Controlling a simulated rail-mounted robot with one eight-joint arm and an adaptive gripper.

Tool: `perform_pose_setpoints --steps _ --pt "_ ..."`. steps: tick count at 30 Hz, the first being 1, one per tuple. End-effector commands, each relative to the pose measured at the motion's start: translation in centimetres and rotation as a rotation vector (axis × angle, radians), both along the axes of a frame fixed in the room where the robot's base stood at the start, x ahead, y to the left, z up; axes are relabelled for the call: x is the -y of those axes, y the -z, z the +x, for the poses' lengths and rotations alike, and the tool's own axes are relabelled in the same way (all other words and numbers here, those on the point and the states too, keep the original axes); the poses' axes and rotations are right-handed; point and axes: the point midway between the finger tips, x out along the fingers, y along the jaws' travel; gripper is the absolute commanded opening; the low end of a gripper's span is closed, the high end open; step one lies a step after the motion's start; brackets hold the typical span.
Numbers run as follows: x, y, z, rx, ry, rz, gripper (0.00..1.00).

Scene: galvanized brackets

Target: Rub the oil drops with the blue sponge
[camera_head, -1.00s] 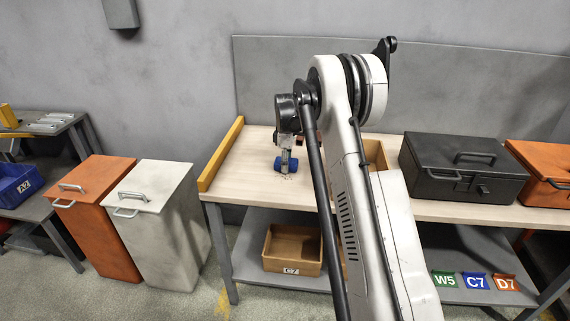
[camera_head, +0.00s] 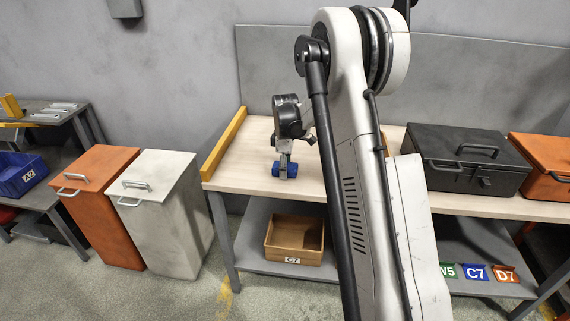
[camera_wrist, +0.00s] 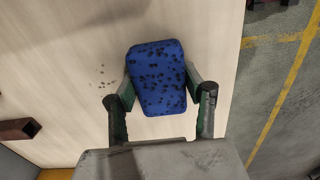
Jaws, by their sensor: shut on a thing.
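The blue sponge (camera_wrist: 157,80) with dark specks is held between the two fingers of my gripper (camera_wrist: 160,86). In the head view the sponge (camera_head: 276,169) is low over the left part of the wooden table (camera_head: 240,172); whether it touches the top I cannot tell. The oil drops (camera_wrist: 103,78) are a small cluster of dark spots on the tabletop, left of the sponge and apart from it in the wrist view. The drops cannot be made out in the head view now. My gripper (camera_head: 285,165) hangs down with the sponge at its tip.
A yellow rail (camera_head: 223,144) edges the table's left end. A black toolbox (camera_head: 468,158) and an orange one (camera_head: 545,160) stand to the right. A brown block-like piece (camera_wrist: 18,129) shows at the wrist view's left. A C7 bin (camera_head: 294,240) sits on the lower shelf.

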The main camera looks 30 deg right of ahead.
Motion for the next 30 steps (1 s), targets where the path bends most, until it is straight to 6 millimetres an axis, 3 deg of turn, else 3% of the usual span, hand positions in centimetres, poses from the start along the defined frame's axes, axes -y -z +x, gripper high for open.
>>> perform_pose_setpoints --steps 30 --pt "4.0 0.0 7.4 0.000 -0.015 0.000 0.20"
